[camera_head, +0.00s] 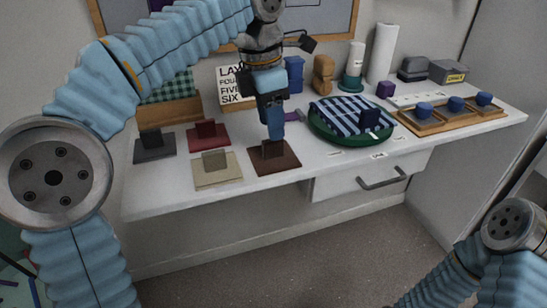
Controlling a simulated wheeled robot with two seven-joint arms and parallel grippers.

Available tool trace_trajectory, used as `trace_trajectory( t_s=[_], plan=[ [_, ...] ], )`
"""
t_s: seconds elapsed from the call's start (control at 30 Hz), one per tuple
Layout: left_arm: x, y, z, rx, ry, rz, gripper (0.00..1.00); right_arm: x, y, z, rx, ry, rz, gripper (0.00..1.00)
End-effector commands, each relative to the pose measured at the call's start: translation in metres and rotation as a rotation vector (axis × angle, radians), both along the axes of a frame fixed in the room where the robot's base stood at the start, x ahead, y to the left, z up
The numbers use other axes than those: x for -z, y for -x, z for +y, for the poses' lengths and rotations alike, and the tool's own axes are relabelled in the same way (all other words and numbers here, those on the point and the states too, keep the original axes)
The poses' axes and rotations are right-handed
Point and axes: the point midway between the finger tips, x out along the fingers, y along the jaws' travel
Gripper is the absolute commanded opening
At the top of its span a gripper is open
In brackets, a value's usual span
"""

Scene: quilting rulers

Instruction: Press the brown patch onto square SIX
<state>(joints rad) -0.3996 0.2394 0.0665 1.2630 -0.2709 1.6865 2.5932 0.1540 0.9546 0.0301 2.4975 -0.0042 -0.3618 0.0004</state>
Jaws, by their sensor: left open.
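The brown patch (286,163) lies flat near the table's front edge, with a dark upright tab (272,149) on it. My left gripper (275,132) points down right above this tab. It is open, and its fingers partly overlap the tab's top in the picture, so I cannot tell whether they touch it. A sign (232,86) at the back carries words including SIX, partly hidden by my left arm. I cannot pick out square SIX; a blue striped cloth (342,112) lies on a round green board (318,123) to the right. My right gripper is out of view.
Beige (211,178), red (205,140) and black (152,154) tabbed patches lie to the left. A wooden tray (426,127) with blue knobs is at the right. Bottles and a paper roll (382,54) stand behind.

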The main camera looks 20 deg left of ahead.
Motion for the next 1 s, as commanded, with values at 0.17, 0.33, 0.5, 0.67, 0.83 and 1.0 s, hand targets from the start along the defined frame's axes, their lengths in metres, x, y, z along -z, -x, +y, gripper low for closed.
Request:
trace_trajectory(
  t_s=[0.17,0.33,0.5,0.67,0.83,1.0],
  plan=[
    [0.028,0.004,-0.003,0.001,-0.001,0.003,0.47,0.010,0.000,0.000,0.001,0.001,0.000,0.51],
    [0.048,0.004,-0.005,0.000,0.000,0.001,0.47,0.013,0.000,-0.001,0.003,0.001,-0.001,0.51],
    [0.052,0.003,-0.006,0.000,-0.001,0.001,0.47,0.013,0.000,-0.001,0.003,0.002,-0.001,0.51],
    [0.051,0.003,-0.006,0.000,-0.001,0.001,0.38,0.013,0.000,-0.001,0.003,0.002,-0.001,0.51],
    [0.051,0.003,-0.006,0.001,-0.001,0.000,0.12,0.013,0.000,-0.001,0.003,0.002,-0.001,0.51],
    [0.051,0.003,-0.006,0.001,0.000,0.000,0.00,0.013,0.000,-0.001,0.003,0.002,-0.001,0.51]
  ],
)
